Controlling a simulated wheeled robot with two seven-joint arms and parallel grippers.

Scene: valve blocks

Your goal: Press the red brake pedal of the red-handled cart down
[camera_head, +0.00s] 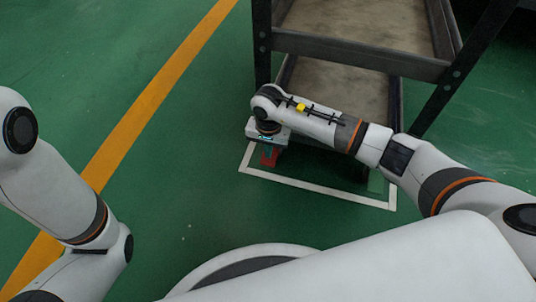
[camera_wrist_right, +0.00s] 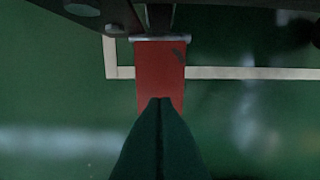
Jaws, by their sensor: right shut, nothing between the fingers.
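The cart (camera_head: 350,42) has a dark metal frame and grey-brown shelves; no handle shows. Its red brake pedal (camera_head: 268,158) sticks out low at the cart's near left corner, partly hidden by my right wrist. In the right wrist view the red pedal (camera_wrist_right: 160,75) is a flat red plate with a metal bar along its top edge. My right gripper (camera_wrist_right: 160,102) is shut and empty, with its tips over the lower part of the pedal. I cannot tell whether they touch it. In the head view the right gripper (camera_head: 269,148) points down at the pedal. My left gripper is out of view.
A white outline (camera_head: 320,188) is marked on the green floor around the cart's near end. A small green piece (camera_head: 376,182) shows low at the cart's right side. An orange floor stripe (camera_head: 150,104) runs on the left. The floor left of the cart is clear.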

